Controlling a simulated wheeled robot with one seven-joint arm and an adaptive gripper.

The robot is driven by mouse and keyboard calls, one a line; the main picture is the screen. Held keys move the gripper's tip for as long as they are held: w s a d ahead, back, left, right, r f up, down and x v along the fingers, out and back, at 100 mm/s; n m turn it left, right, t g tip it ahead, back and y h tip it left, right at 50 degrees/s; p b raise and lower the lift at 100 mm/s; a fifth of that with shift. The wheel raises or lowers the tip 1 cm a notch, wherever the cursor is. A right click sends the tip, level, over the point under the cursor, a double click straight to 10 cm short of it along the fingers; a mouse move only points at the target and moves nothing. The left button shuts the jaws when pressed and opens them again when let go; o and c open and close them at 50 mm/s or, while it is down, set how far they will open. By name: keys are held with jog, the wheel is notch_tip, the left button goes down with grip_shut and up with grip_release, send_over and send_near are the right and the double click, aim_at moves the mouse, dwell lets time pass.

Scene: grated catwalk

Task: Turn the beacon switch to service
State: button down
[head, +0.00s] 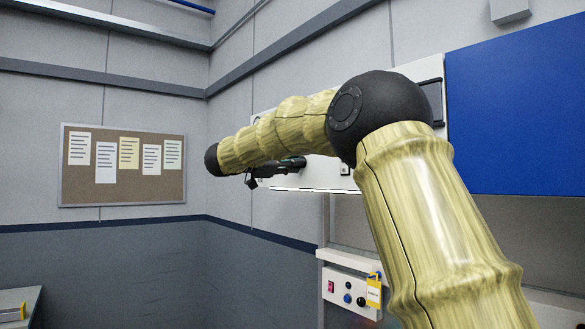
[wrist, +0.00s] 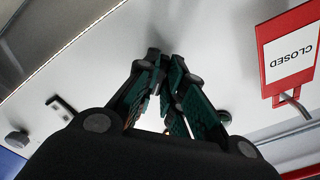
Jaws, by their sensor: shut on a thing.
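My gripper (wrist: 160,70) is in front of a white panel (wrist: 225,50) in the wrist view, its two dark green-padded fingers closed together at the tips. The thing between the tips is almost wholly hidden; its place on the panel fits the beacon switch, but I cannot read its position or any marking. A small orange spot shows low between the fingers. In the head view my gripper (head: 272,172) is small and dark at the panel's lower left part, and my arm covers much of the panel (head: 318,178).
A red-framed CLOSED sign (wrist: 290,52) hangs to the right in the wrist view, beside a metal handle. A dark knob (wrist: 17,139) is at the left. In the head view, a lower control box (head: 338,298) has a yellow tag (head: 374,292). A noticeboard (head: 122,190) hangs left.

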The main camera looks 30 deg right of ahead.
jog(key=c, duration=1.5)
grip_release()
jog(key=a, duration=0.8)
jog(key=s+a, duration=0.1)
jog(key=a, duration=0.3)
jog(key=shift+w+f, duration=0.1)
